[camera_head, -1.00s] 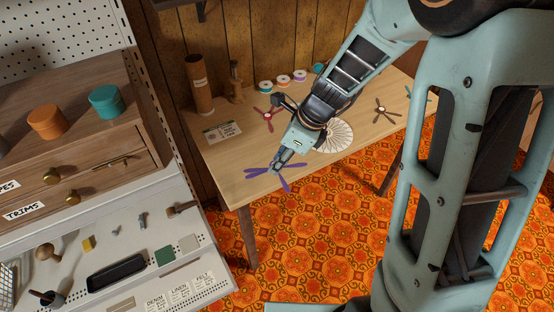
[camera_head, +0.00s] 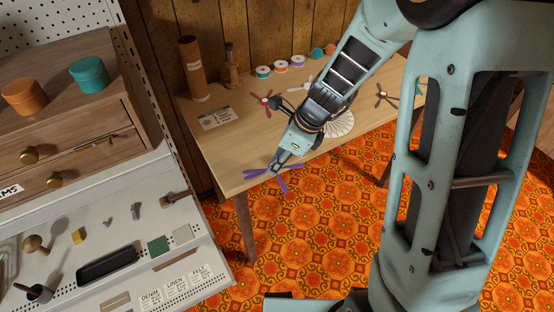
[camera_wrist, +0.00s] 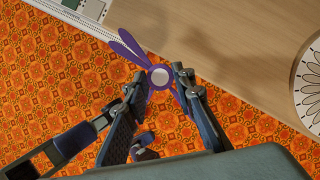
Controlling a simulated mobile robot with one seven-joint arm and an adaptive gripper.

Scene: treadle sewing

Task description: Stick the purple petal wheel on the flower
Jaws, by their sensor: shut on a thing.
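The purple petal wheel (camera_head: 283,184) is in my gripper (camera_head: 277,168), over the front edge of the table toward its left. In the wrist view my gripper (camera_wrist: 159,82) is shut on the wheel, around its pale round hub (camera_wrist: 160,76). Two long purple petals (camera_wrist: 125,46) point away from the fingers; other petals are partly hidden by them. The flower (camera_head: 342,124), a white disc with petal outlines, lies on the table to the right of my gripper, partly hidden by my arm. In the wrist view the flower (camera_wrist: 309,82) is cut off at the right edge.
On the wooden table (camera_head: 243,150) lie a red wheel (camera_head: 266,101), a brown wheel (camera_head: 384,95) and a label card (camera_head: 218,118). Thread spools (camera_head: 281,66) and a brown tube (camera_head: 193,68) stand at the back. A shelf unit (camera_head: 120,225) with small items stands at the left.

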